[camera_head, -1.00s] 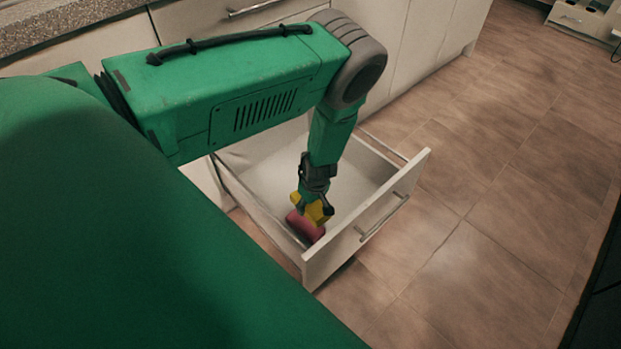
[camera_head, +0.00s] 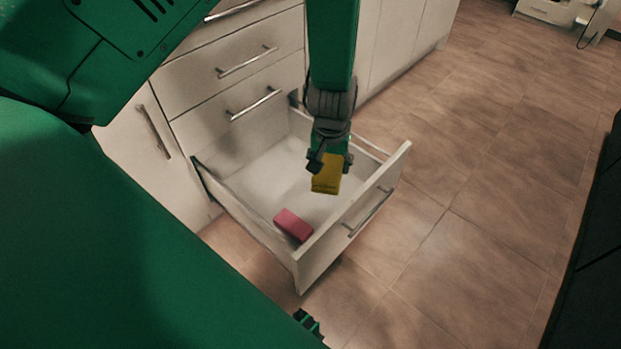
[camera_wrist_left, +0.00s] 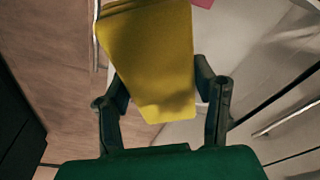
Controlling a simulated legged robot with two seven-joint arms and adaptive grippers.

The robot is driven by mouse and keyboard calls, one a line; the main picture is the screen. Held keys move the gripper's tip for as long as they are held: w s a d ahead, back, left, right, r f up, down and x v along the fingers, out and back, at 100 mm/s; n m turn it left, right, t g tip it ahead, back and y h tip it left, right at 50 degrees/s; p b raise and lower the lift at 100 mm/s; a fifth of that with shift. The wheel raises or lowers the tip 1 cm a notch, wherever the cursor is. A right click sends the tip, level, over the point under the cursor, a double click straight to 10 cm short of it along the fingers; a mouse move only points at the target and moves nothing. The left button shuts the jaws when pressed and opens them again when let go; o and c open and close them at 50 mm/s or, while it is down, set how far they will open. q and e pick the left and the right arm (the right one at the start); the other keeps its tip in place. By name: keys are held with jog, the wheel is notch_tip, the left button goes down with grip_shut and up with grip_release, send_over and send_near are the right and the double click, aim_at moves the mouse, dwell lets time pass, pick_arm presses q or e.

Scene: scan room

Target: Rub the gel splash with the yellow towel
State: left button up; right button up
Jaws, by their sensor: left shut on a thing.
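The yellow towel (camera_head: 326,175) is a folded block held in my left gripper (camera_head: 328,160), above the open drawer. In the left wrist view the towel (camera_wrist_left: 152,60) is large and sits between the two fingers of the left gripper (camera_wrist_left: 163,98), which is shut on it. A pink-red block (camera_head: 293,225) lies on the drawer floor, below and left of the towel; only a corner of it shows in the left wrist view (camera_wrist_left: 203,3). I see no gel splash.
The white drawer (camera_head: 352,218) stands pulled out from a white cabinet (camera_head: 212,108), its walls around the towel's lower space. The brown tiled floor (camera_head: 480,200) to the right is clear. A dark surface (camera_head: 595,270) stands at the right edge.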

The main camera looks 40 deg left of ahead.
pick_arm(q)
jog(key=w+d+r+m, duration=0.1)
jog(key=d+r+m, duration=0.3)
jog(key=r, duration=0.7)
jog(key=shift+d+m+h, duration=0.3)
jog(key=shift+m+h, duration=0.1)
jog(key=shift+m, duration=0.3)
